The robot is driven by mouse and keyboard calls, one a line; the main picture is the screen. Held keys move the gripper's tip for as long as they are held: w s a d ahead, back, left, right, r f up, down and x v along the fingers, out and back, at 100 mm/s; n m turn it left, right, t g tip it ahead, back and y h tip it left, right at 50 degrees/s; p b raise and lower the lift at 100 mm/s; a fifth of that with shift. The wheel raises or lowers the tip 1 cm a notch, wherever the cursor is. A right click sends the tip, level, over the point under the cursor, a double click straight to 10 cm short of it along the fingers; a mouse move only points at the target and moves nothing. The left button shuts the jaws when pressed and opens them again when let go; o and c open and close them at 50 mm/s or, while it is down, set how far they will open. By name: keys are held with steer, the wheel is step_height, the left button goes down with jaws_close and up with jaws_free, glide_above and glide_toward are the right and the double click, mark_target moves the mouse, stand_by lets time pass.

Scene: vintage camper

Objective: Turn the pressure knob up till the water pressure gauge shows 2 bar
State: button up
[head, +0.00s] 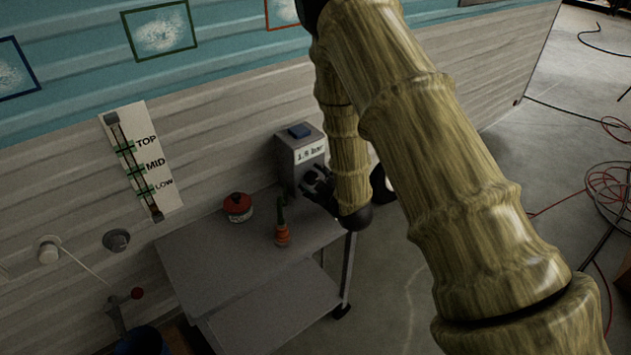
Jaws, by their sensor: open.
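A grey box unit (288,161) stands at the back of a small grey cart, against the wall. Its white display (310,152), the pressure gauge, reads about 1.5 or 1.6 bar; the middle digit is too small to be sure. My gripper (317,184), dark and open, is low in front of the box, just below the display. The pressure knob cannot be told apart from the dark fingers there, so I cannot tell whether they touch it or surround it.
A TOP/MID/LOW panel (145,163) hangs on the wall. Hoses (603,185) lie on the right floor. My arm covers the picture's centre right.

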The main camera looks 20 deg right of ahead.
steer(key=c, duration=1)
steer(key=shift+c, duration=0.2)
steer(key=shift+d+r+m+g+y+p, duration=0.15)
steer(key=shift+m+g+y+p, duration=0.15)
steer(key=shift+m+y+p, duration=0.45)
steer(key=shift+m+g+y, duration=0.3)
steer(key=shift+m+y, duration=0.15)
steer(key=shift+m, duration=0.8)
